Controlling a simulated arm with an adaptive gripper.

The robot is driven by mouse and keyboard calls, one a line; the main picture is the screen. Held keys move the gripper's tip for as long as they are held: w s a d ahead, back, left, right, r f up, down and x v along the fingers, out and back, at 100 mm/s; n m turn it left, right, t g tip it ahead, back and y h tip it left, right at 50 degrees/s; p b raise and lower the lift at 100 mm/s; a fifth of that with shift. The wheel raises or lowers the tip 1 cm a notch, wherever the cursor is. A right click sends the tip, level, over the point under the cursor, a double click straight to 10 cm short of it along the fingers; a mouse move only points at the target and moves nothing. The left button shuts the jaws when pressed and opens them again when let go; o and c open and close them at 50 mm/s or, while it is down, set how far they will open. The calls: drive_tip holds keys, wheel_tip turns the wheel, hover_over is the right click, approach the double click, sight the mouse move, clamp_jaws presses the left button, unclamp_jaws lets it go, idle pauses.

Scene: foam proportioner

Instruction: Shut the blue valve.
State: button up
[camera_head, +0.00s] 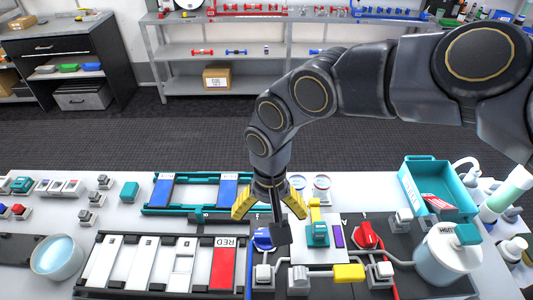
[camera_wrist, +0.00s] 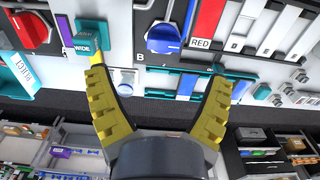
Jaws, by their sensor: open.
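The blue valve (camera_head: 262,240) is a round blue knob on the dark panel, left of the white plate in the head view. In the wrist view the blue valve (camera_wrist: 163,38) shows whole near the top centre, with a light pointer edge and a "B" beside it. My gripper (camera_head: 270,214) is open and empty above the panel, close over the blue valve's area. In the wrist view my gripper (camera_wrist: 156,66) has its yellow fingers spread, with the valve just beyond and between the tips. A dark part below the gripper partly covers the valve's right side in the head view.
A teal selector (camera_head: 317,233) with a yellow lever stands right of the blue valve, close to one finger in the wrist view. A red valve (camera_head: 367,236) is farther right. White blocks and a red "RED" block (camera_head: 224,267) lie left. A teal bin (camera_head: 438,190) stands right.

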sight(266, 234)
drive_tip(key=shift+w+a+f, duration=0.25)
drive_tip(key=shift+w+f, duration=0.05)
drive_tip(key=shift+f, duration=0.45)
wheel_tip(266, 234, down, 7)
drive_tip(key=shift+r, duration=0.1)
drive_tip(key=c, duration=1.1)
